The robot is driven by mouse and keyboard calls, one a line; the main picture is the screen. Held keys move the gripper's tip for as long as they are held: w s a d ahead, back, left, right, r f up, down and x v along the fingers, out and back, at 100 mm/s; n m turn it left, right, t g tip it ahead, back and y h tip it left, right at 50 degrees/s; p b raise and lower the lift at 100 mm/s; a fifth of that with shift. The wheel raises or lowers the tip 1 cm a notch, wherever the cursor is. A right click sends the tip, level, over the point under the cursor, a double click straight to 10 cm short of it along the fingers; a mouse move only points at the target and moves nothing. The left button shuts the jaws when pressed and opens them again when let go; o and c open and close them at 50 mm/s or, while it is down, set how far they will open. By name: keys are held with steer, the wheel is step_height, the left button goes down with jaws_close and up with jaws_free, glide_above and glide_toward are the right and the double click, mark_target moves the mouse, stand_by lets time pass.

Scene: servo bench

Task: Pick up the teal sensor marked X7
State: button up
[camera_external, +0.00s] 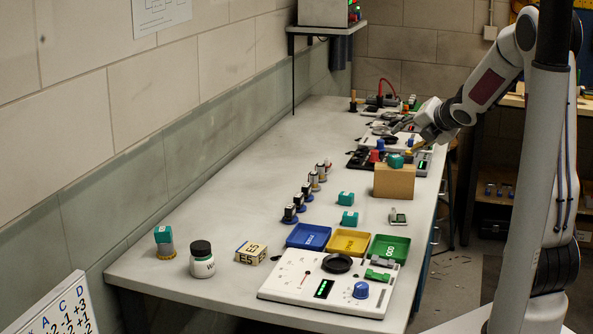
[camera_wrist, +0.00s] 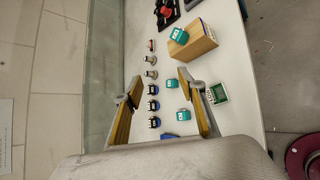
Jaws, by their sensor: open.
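Several teal sensors are in view, and their marks are too small to read, so I cannot tell which is X7. One sits on the tan box in the external view (camera_external: 395,160) and the wrist view (camera_wrist: 179,35). Two lie on the bench in front of the box: the farther one (camera_external: 346,198) and the nearer one (camera_external: 349,218). Both also show in the wrist view, the farther (camera_wrist: 171,83) and the nearer (camera_wrist: 185,115). Another (camera_external: 163,233) stands on a round base at the bench's near left. My gripper (camera_wrist: 158,84) is open and empty, raised above the bench.
The tan box (camera_external: 394,184) stands near the right edge. Blue (camera_external: 308,237), yellow (camera_external: 350,243) and green (camera_external: 391,249) trays lie nearer, behind a white panel (camera_external: 290,281). The bench's left middle is clear.

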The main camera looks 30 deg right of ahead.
steer(key=w+f+n+y, duration=0.2)
steer(key=w+f+n, duration=0.1)
steer(key=f+n, duration=0.15)
steer(key=n+g+y, duration=0.2)
steer(key=n+y, duration=0.6)
steer(key=n, duration=0.7)
glide_toward(350, 219)
steer(key=w, duration=0.1)
steer(key=w+d, duration=0.1)
steer(key=w, duration=0.2)
steer(key=shift+d+f, duration=0.15)
steer(key=shift+f, duration=0.1)
steer(key=shift+s+a+f+n+y, duration=0.25)
steer(key=shift+s+f+n+y, duration=0.2)
steer(key=shift+n, duration=0.2)
steer(key=shift+w, duration=0.1)
steer(key=shift+w+a+f+g, duration=0.15)
steer(key=shift+w+a+f, duration=0.05)
steer(key=shift+w+a, duration=0.25)
steer(key=shift+w+a+f+g, duration=0.2)
steer(key=shift+w+a, duration=0.1)
steer(key=shift+a, duration=0.2)
